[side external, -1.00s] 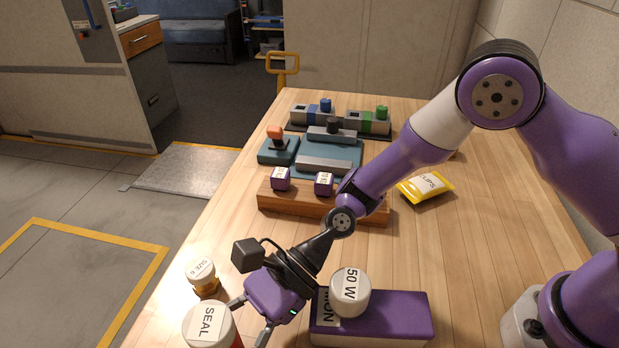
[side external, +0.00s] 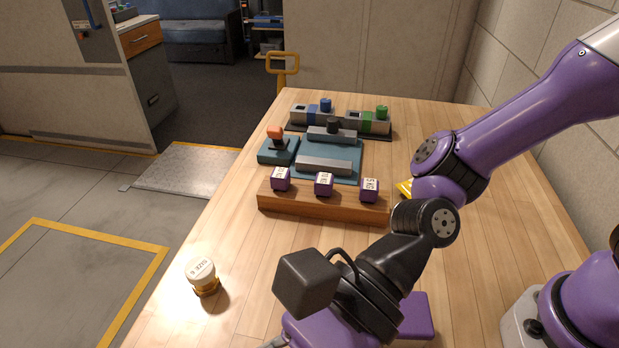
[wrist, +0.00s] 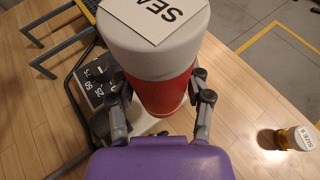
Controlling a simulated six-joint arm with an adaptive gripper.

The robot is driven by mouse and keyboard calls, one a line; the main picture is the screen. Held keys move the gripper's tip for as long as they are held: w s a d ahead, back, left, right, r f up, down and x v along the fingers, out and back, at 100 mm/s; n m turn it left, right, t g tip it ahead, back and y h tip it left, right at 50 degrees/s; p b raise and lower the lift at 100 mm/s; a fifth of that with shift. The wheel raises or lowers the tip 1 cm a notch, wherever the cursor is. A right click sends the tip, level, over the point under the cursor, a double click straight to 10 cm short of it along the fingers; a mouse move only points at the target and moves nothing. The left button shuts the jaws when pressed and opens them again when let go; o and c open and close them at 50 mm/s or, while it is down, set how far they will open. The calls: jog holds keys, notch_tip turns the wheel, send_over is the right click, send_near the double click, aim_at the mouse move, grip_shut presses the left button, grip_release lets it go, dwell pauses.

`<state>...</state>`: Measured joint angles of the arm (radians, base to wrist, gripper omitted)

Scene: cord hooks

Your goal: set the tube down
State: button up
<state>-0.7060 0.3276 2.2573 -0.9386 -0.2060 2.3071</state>
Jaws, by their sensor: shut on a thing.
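The tube (wrist: 166,88) is red with a pale grey cap and a white label that begins "SEA". In the wrist view it sits between the two fingers of my gripper (wrist: 158,104), which is shut on its red body. In the side view my gripper's purple housing (side external: 325,330) is at the bottom edge. The fingertips and the tube are out of that picture or hidden. The tube's lower end is hidden in the wrist view, so I cannot tell whether it touches anything.
An amber jar (side external: 206,285) labelled size 6 stands at the table's left edge; it also shows in the wrist view (wrist: 294,139). A purple box (side external: 417,318) is partly behind my arm. Grey bars (wrist: 62,50) and a dark numbered plate (wrist: 97,82) lie left of the tube. A wooden block (side external: 310,203) carries purple cubes.

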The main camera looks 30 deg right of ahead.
jog(key=w+d+m+t, duration=0.65)
jog(key=w+d, duration=0.25)
jog(key=w, duration=0.2)
jog(key=shift+t+h, duration=0.35)
jog(key=shift+h, duration=0.05)
jog(key=w+d+f, duration=0.2)
jog(key=w, duration=0.1)
jog(key=w+d+f, duration=0.1)
jog(key=w+f, duration=0.1)
jog(key=w, duration=0.2)
jog(key=w+d+f, duration=0.2)
jog(key=w, duration=0.2)
jog(key=shift+d+f, duration=0.35)
jog(key=shift+f, duration=1.7)
jog(key=o, duration=1.3)
jog(key=shift+f, duration=0.15)
